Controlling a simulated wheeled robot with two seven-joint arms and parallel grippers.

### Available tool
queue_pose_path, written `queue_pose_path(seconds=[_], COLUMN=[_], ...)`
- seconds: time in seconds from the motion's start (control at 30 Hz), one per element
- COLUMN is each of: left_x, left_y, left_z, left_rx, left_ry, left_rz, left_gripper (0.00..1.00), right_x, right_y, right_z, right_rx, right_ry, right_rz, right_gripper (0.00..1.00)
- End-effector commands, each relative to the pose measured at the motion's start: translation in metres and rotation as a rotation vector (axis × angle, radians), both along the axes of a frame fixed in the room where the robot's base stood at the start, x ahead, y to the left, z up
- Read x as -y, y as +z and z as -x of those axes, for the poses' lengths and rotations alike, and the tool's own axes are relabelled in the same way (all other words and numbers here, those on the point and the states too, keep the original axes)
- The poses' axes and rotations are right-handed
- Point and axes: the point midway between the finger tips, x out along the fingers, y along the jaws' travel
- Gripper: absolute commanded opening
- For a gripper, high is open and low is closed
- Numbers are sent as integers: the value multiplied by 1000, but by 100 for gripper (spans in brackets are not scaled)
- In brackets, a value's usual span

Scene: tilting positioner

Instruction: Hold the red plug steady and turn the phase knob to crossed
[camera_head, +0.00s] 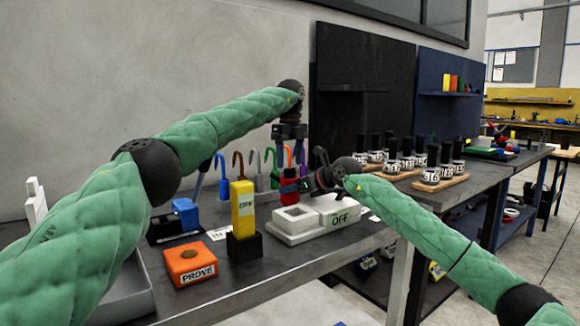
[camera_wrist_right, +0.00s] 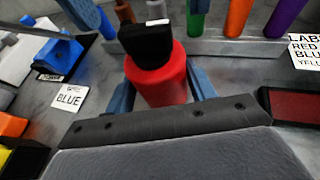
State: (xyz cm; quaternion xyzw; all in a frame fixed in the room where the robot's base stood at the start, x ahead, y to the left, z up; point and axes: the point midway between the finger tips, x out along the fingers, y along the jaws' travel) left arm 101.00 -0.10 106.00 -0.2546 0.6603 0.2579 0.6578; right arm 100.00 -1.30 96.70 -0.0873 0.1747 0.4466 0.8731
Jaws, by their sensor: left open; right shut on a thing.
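The red plug (camera_wrist_right: 165,85) is upright between the blue fingers of my right gripper (camera_wrist_right: 160,92) in the right wrist view. It carries a black block-shaped top (camera_wrist_right: 147,42); I cannot tell whether this is the phase knob. In the head view the red plug (camera_head: 289,186) is small and partly hidden, with my right gripper (camera_head: 300,188) reaching it from the right. My left gripper (camera_head: 291,150) points down just above the red plug, open; its fingertips are hard to make out. No crossed marking is readable.
A yellow block (camera_head: 242,205) in a black holder, an orange PROVE box (camera_head: 191,262) and a blue plug (camera_head: 186,211) stand to the left. Coloured hooked handles (camera_head: 223,178) line the back. Labelled black-topped items (camera_head: 431,176) stand at right.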

Motion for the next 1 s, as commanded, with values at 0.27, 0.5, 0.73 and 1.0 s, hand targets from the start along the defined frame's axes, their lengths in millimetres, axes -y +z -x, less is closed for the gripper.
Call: queue_pose_path(seconds=[0.27, 0.5, 0.73, 1.0], left_x=[0, 0, 0, 0], left_y=[-24, -26, -26, -26], left_z=[0, 0, 0, 0], left_rx=[1, 1, 1, 1], left_ry=[0, 1, 1, -5], left_rz=[1, 1, 1, 1], left_gripper=[60, 60, 32, 15], right_x=[0, 0, 0, 0], right_y=[0, 0, 0, 0], right_z=[0, 0, 0, 0], right_rx=[0, 0, 0, 0], right_ry=[0, 0, 0, 0], right_rz=[0, 0, 0, 0], right_gripper=[26, 26, 26, 26])
